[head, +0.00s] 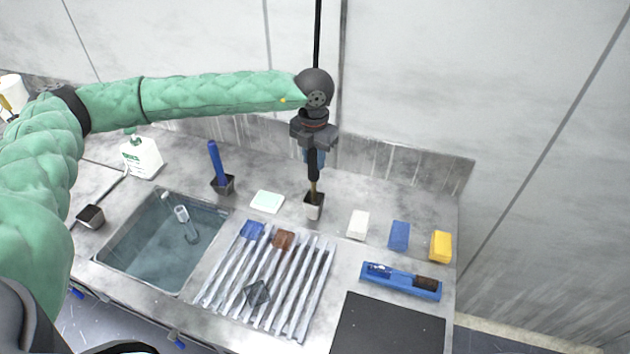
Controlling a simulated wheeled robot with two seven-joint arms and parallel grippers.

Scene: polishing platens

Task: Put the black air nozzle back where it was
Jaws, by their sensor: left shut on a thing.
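My left gripper (314,150) points down at the back of the bench, its arm coming in from the left. It is shut on the black air nozzle (313,168), which is upright with a brass-coloured tip downward. The tip is at the mouth of a small pale cup-like holder (314,208) with a dark opening. I cannot tell how deep the tip sits in it. The gripper hides the upper part of the nozzle. My right gripper is not in view.
A blue-handled tool (215,160) stands in a dark holder (223,186). A sink (150,255), a ribbed rack (318,290), a white bottle (141,158), white, blue and yellow blocks (441,246), a blue tray (372,281) with a brush, and a black mat (390,328) surround it.

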